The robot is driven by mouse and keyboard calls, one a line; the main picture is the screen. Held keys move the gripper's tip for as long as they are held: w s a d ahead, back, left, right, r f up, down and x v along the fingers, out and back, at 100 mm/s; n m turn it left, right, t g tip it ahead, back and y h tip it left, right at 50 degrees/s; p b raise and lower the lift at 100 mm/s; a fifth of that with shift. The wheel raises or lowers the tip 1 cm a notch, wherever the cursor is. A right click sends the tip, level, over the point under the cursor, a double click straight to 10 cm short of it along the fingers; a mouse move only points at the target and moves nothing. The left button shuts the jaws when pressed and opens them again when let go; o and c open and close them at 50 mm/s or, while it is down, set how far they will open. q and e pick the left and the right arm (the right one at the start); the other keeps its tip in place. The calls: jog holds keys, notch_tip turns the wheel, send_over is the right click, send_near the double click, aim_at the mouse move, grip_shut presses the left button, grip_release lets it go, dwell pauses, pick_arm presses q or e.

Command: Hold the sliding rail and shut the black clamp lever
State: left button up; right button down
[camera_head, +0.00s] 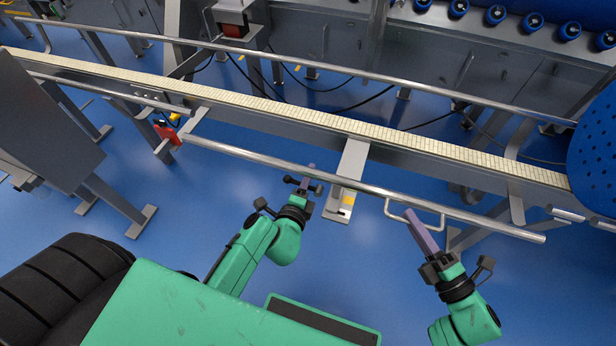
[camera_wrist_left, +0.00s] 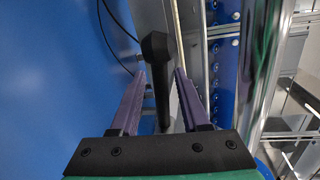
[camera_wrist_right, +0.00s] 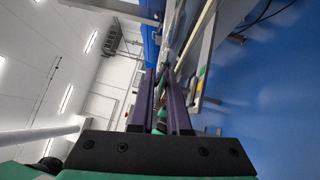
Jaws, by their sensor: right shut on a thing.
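The sliding rail (camera_head: 480,221) is a shiny round bar along the near side of the conveyor, with a bent-wire handle (camera_head: 388,208) near its right part. My right gripper (camera_head: 408,213) is shut on this handle; in the right wrist view its fingers (camera_wrist_right: 159,75) are close together and the grip point is hard to make out. The black clamp lever (camera_wrist_left: 155,50) points down the picture in the left wrist view, between the open fingers of my left gripper (camera_wrist_left: 160,74). In the head view my left gripper (camera_head: 311,168) is just below the rail, and I cannot make out the lever there.
The conveyor with its pale belt (camera_head: 270,107) runs across behind the rail. A second rail (camera_head: 340,70) lies beyond it. A grey bracket (camera_head: 352,160) stands right of my left gripper. A blue perforated disc (camera_head: 590,150) is at the far right. Blue floor is open below.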

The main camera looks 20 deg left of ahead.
jog(key=shift+f, duration=0.15)
pick_arm(q)
jog(key=s+r, duration=0.1)
jog(key=s, duration=0.6)
jog(key=shift+s+d+r, duration=0.15)
jog(key=shift+d+r, duration=0.05)
pick_arm(e)
jog(key=c, duration=0.8)
grip_release()
jog(key=shift+s, duration=0.1)
jog(key=v, duration=1.2)
